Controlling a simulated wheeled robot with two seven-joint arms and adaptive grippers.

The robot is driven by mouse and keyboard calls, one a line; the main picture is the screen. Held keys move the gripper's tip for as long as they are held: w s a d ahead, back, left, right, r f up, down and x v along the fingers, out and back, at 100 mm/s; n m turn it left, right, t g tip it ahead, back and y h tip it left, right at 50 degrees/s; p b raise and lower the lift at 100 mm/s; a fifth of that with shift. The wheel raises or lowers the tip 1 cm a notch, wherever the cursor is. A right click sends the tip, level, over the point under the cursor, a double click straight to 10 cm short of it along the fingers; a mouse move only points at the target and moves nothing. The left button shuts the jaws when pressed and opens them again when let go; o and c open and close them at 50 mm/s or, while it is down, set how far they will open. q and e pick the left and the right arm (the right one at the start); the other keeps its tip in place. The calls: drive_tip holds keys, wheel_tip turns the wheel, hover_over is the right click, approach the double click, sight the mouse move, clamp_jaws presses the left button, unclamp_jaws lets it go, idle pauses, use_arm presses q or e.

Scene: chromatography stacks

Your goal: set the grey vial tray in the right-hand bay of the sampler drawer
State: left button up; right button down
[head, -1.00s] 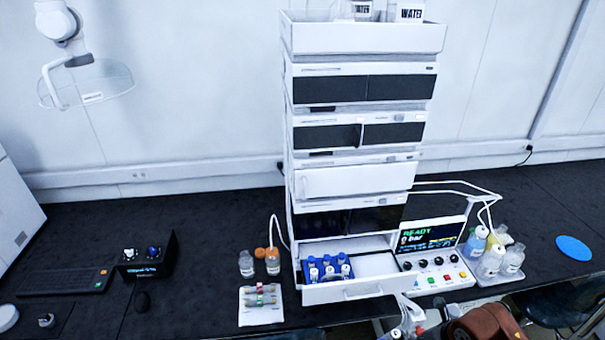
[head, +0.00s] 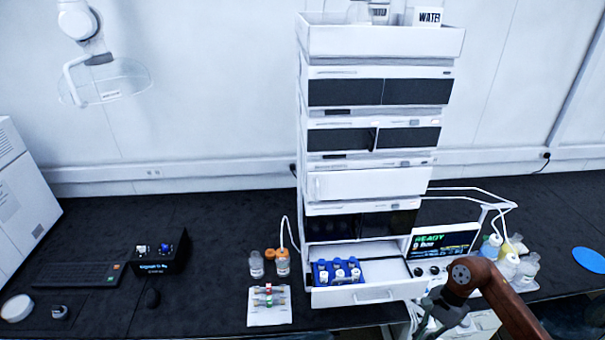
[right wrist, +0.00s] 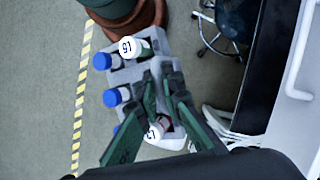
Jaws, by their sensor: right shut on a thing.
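The white sampler drawer (head: 368,294) is pulled open at the bottom of the stack. Its left-hand bay holds a blue rack (head: 322,277) with white-capped vials, and its right-hand bay (head: 388,268) is empty. My right gripper (right wrist: 165,92) is shut on the grey vial tray (right wrist: 130,74), which holds blue-capped and white-capped vials. In the right wrist view the tray is over the floor, clear of the bench. In the head view my right gripper (head: 432,318) is at the bottom edge, front right of the drawer, and the tray cannot be made out clearly. My left gripper is not in view.
A control panel with a READY screen (head: 443,243) stands close right of the drawer, partly behind my right arm. Several bottles (head: 515,262) stand further right. Small bottles (head: 270,264) and a white card with vials (head: 268,312) are left of the drawer.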

drive_tip(key=shift+a+r+n+g, duration=0.15)
drive_tip(key=shift+r+n+g, duration=0.15)
drive_tip(key=shift+n, duration=0.6)
drive_tip(key=shift+w+a+n+h, duration=0.1)
drive_tip(key=shift+a+n+h, duration=0.1)
drive_tip(key=shift+n+h, duration=0.1)
drive_tip(key=shift+a+r+n+g+h, duration=0.7)
drive_tip(key=shift+a+r+n+h, duration=1.1)
drive_tip(key=shift+a+n, duration=3.45)
wheel_tip(320, 180, down, 8)
drive_tip(key=b, duration=0.7)
drive_tip(key=shift+s+a+r+m, duration=0.25)
drive_tip(key=shift+s+a+m, duration=0.15)
drive_tip(key=shift+m, duration=0.05)
drive_tip(key=shift+d+r, duration=0.1)
